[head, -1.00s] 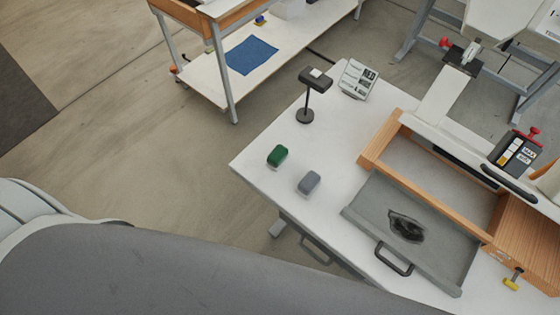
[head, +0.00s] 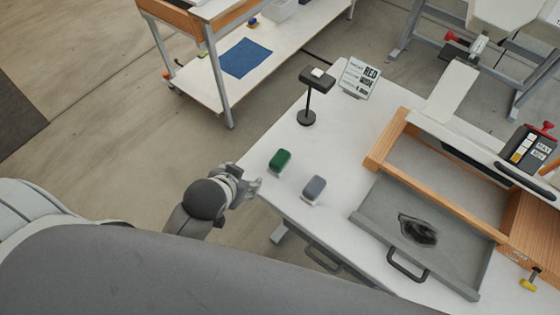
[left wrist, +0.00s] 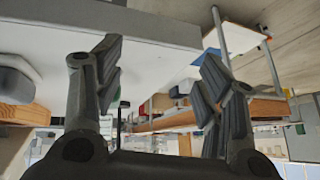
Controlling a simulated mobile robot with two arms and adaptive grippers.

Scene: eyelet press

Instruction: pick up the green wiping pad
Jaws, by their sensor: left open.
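My right gripper is not in view.
A grey tray (head: 372,215) with a dark patch lies to the right. The table between pads and post is clear.

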